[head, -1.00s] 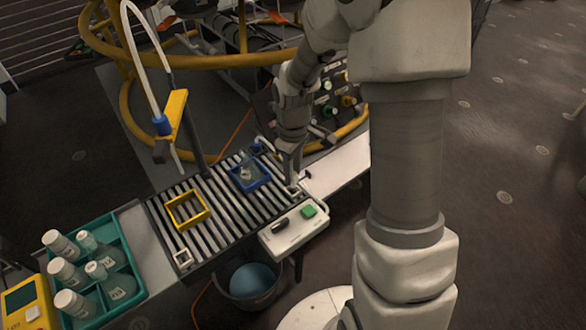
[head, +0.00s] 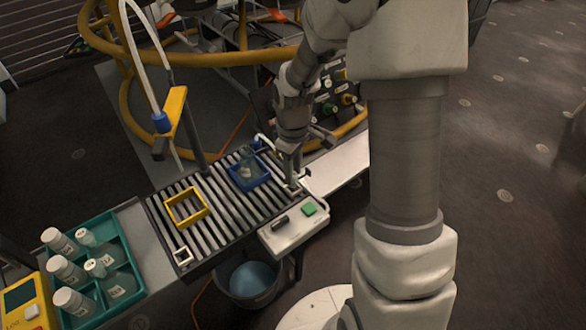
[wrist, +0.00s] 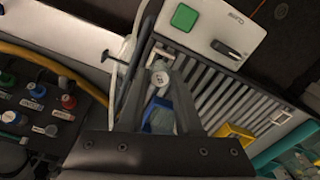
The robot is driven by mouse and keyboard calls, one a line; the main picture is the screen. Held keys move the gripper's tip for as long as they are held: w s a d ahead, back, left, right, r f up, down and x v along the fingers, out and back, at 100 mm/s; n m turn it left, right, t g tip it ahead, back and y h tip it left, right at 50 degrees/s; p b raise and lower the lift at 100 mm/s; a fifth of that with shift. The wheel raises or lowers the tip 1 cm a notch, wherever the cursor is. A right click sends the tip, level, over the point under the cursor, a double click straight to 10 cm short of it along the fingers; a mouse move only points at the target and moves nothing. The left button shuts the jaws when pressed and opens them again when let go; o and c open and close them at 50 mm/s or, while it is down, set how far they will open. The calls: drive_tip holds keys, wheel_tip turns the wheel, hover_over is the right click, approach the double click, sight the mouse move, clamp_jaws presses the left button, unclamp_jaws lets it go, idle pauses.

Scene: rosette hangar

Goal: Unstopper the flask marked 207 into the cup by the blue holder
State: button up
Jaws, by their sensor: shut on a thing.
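My gripper (wrist: 157,80) is shut on a small white stopper (wrist: 158,77) with a dark mark too small to read. In the head view my gripper (head: 292,184) points down at the right end of the slatted rack, over a small pale square cup (head: 294,192). Whether the stopper is inside the cup or just above it, I cannot tell. A clear flask (head: 246,172) with a white label stands in the blue holder (head: 252,184), left of my gripper. The holder also shows partly behind the fingers in the wrist view (wrist: 153,110). The number 207 is not readable.
A yellow holder (head: 186,208) and another pale cup (head: 183,255) are on the rack's left part. A teal crate (head: 135,270) holds several capped bottles. A control box (head: 290,232) with a green button sits at the rack's front, above a bucket (head: 250,280).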

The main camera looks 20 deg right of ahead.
drive_tip(key=shift+f+b, duration=0.45)
drive_tip(key=shift+f, duration=0.45)
drive_tip(key=shift+f, duration=0.15)
drive_tip(key=o, duration=1.6)
drive_tip(key=shift+c, duration=0.2)
drive_tip(key=shift+r+p, duration=2.65)
drive_tip(key=shift+r, duration=0.4)
